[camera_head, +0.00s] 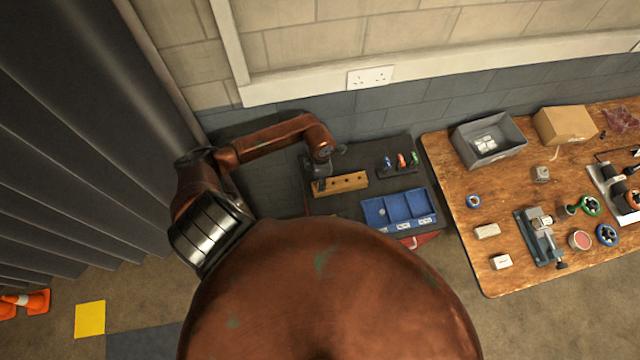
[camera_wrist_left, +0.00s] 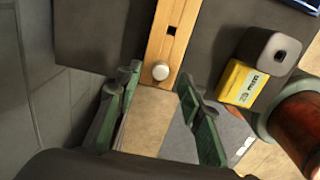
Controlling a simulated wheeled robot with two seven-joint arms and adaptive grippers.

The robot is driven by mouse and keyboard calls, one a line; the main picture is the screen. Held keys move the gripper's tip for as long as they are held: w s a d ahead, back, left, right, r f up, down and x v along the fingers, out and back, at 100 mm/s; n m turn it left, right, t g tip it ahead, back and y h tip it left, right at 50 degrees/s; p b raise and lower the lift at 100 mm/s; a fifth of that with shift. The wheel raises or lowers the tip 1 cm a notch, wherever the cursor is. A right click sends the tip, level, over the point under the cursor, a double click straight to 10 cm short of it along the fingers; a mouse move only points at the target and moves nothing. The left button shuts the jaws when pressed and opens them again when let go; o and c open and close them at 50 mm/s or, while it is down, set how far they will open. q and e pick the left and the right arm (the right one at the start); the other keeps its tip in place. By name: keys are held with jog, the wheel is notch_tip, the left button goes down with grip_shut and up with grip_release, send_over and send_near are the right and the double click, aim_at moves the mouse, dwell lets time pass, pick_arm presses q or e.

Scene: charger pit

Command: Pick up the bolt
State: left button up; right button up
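A bolt with a round, pale metal head (camera_wrist_left: 161,71) stands in a long wooden block (camera_wrist_left: 177,14) in the left wrist view. The block also shows in the head view (camera_head: 350,182), lying on a dark surface. My left gripper (camera_wrist_left: 158,80) is open, its green-grey fingers spread to either side of the block, with the bolt head between and just beyond the tips. No finger appears to touch the bolt. In the head view my left gripper (camera_head: 319,182) is over the block's left end, and I cannot make out the bolt there. My right gripper is not in view.
A blue divided bin (camera_head: 398,211) and a rack of coloured-handled tools (camera_head: 398,170) sit beside the block. In the wrist view, a yellow labelled block (camera_wrist_left: 240,83) and grey piece (camera_wrist_left: 270,50) lie to the right. A cluttered wooden table (camera_head: 470,262) stands right.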

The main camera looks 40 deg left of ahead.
pick_arm(q)
jog(key=shift+f, duration=1)
grip_shut()
